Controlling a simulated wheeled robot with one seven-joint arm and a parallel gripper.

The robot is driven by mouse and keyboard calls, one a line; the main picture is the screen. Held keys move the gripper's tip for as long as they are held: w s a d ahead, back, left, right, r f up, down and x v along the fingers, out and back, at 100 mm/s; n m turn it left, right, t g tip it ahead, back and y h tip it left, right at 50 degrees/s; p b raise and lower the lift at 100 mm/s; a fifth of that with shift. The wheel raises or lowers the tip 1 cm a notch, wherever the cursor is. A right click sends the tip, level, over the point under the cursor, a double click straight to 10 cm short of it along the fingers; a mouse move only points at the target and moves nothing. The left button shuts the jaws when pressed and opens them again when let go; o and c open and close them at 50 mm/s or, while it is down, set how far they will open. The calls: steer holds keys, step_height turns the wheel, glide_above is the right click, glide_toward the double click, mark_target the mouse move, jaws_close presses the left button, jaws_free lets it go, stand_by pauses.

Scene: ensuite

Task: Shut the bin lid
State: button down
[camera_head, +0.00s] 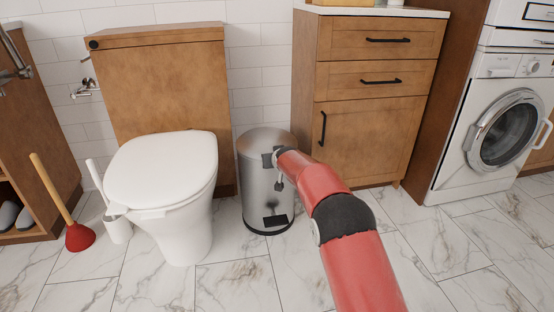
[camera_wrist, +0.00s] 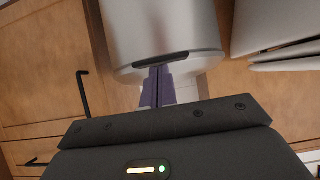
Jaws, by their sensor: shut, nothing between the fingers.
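The bin (camera_head: 254,190) is a brushed-metal cylinder with a dark foot pedal, standing between the toilet and the wooden cabinet. Its domed lid (camera_head: 262,137) appears to lie down on the rim, though my gripper hides part of the front edge. My gripper (camera_head: 276,160) is at the upper front of the bin. In the wrist view, its purple fingers (camera_wrist: 158,84) are together and empty. Their tips are at a dark tab (camera_wrist: 161,60) on the bin's upper edge; I cannot tell whether they touch it. The bin body (camera_wrist: 165,25) fills the top middle there.
The white toilet (camera_head: 165,185) stands close on the bin's left. The wooden cabinet (camera_head: 367,130) with black handles is close on its right. A plunger (camera_head: 79,236) and toilet brush (camera_head: 118,225) stand farther left. A washing machine (camera_head: 497,125) is at right. The front floor is clear.

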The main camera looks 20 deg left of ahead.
steer(key=f, duration=0.2)
steer(key=shift+s+d+f, duration=0.15)
steer(key=shift+s+f, duration=0.1)
steer(key=shift+f, duration=0.15)
step_height(320, 180, up, 7)
steer(key=p, duration=0.2)
steer(key=s+d+f+b, duration=0.1)
steer(key=s+d+f, duration=0.35)
steer(key=s, duration=0.35)
steer(key=s+d+r+m+h+p, duration=0.1)
steer(key=s+d+r+p, duration=0.1)
steer(key=s+d+r, duration=0.4)
steer(key=s+d+r+m+g+h+p, duration=0.1)
steer(key=s+d+r+p, duration=0.15)
steer(key=d+r, duration=0.65)
steer(key=s+d+r+m+h+p, duration=0.15)
steer(key=s+d+r, duration=0.25)
steer(key=d+r, duration=0.45)
steer(key=s+d+m+g+h+p, duration=0.1)
steer(key=s+d, duration=0.4)
steer(key=s, duration=0.4)
steer(key=s+d+m+g+p, duration=0.1)
steer(key=s+d+p, duration=0.1)
steer(key=s+d, duration=0.3)
steer(key=s+d+m+g+h+p, duration=0.1)
steer(key=s+d, duration=0.5)
steer(key=s, duration=0.8)
steer(key=shift+r+h+p, duration=0.35)
steer(key=shift+r+p, duration=0.1)
steer(key=shift+p, duration=0.25)
